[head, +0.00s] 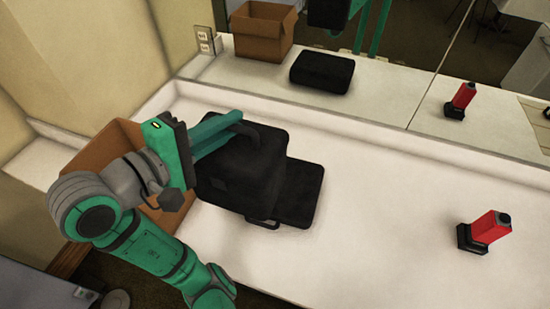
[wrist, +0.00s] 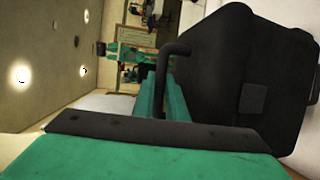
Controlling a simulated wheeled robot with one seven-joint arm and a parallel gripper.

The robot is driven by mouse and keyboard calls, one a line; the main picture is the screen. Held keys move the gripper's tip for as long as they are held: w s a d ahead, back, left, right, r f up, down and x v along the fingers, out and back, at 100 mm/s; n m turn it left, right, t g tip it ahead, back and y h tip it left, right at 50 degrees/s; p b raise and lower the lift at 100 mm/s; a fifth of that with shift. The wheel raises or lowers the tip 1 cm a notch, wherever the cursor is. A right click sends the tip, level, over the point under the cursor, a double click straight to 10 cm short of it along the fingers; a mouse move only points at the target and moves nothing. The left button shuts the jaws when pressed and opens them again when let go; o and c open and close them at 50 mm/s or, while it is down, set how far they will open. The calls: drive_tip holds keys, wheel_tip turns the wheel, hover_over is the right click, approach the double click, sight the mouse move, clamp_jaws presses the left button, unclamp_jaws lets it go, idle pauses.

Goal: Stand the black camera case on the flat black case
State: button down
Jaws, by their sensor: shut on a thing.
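The black camera case (head: 240,172) is at the middle of the head view, with its handle between the fingers of my gripper (head: 232,126). In the wrist view the camera case (wrist: 235,65) fills the right side, and its handle (wrist: 176,48) sits at the tips of my green fingers (wrist: 165,85). My gripper is shut on the camera case. The flat black case (head: 303,195) lies on the white counter. The camera case covers its left part in the head view. Whether the two cases touch I cannot tell.
An open cardboard box (head: 115,145) stands at the left, partly behind my arm. A red and black object (head: 484,230) stands on the counter (head: 390,200) at the right. The counter between it and the flat case is clear. A mirror (head: 395,60) runs along the back.

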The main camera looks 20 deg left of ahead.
sight(251, 120)
drive_tip(key=w+d+f, duration=0.1)
drive_tip(key=w, duration=0.1)
drive_tip(key=w+f, duration=0.1)
drive_tip(key=w, duration=0.2)
drive_tip(key=w+d+f, duration=0.1)
drive_tip(key=w+f, duration=0.1)
drive_tip(key=w, duration=0.1)
drive_tip(key=shift+w+d, duration=0.2)
drive_tip(key=shift+d, duration=0.1)
drive_tip(key=w+d+f, duration=0.1)
drive_tip(key=w+f, duration=0.3)
drive_tip(key=f, duration=0.4)
drive_tip(key=shift+w+f, duration=0.2)
drive_tip(key=shift+f, duration=0.15)
drive_tip(key=shift+d, duration=0.1)
drive_tip(key=c, duration=1.8)
unclamp_jaws()
drive_tip(key=shift+f, duration=0.15)
drive_tip(key=shift+o, duration=0.2)
